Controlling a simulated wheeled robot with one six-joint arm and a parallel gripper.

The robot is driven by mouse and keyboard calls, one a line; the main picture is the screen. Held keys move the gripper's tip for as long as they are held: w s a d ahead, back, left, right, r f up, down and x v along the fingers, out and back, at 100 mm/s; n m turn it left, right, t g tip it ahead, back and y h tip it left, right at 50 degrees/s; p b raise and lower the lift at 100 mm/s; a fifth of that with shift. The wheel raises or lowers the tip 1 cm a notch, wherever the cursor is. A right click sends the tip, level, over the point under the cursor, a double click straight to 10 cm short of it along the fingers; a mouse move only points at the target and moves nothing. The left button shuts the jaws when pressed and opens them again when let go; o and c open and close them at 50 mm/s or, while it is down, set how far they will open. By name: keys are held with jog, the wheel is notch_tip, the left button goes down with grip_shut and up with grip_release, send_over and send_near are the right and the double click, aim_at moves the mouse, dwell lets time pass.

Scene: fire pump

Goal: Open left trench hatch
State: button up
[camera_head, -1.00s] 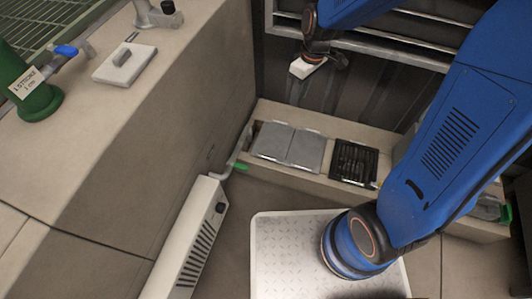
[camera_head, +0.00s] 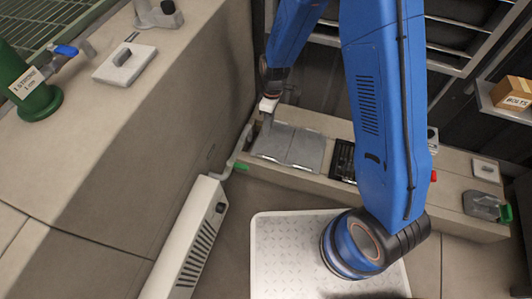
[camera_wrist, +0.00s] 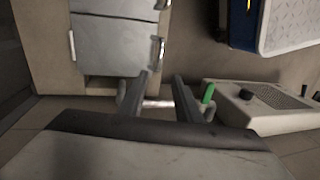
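Two grey hatch panels lie side by side on the low beige bench over the trench. The left hatch (camera_head: 271,139) is flat and looks shut; the other hatch (camera_head: 305,151) lies to its right. In the wrist view the left hatch (camera_wrist: 112,47) shows metal handles (camera_wrist: 160,50) at its edges. My gripper (camera_head: 267,125) is over the left end of the left hatch in the head view. In the wrist view its two fingers (camera_wrist: 162,82) are apart with nothing between them, just past the hatch's near edge. The contact, if any, cannot be told.
A black grate (camera_head: 342,161) is right of the hatches, partly behind my arm. A pipe with a green handle (camera_head: 240,166) bends down beside the bench's left end. A white heater-like unit (camera_head: 190,240) stands along the left wall. A cardboard box (camera_head: 512,93) sits on a shelf at right.

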send_over(266, 153)
jog(key=s, duration=0.4)
jog(key=w+x, duration=0.1)
jog(key=x, duration=0.4)
jog(key=w+x, duration=0.1)
jog(key=x, duration=0.4)
jog(key=w+d+x, duration=0.1)
jog(key=x, duration=0.4)
jog(key=shift+f, duration=0.7)
grip_shut()
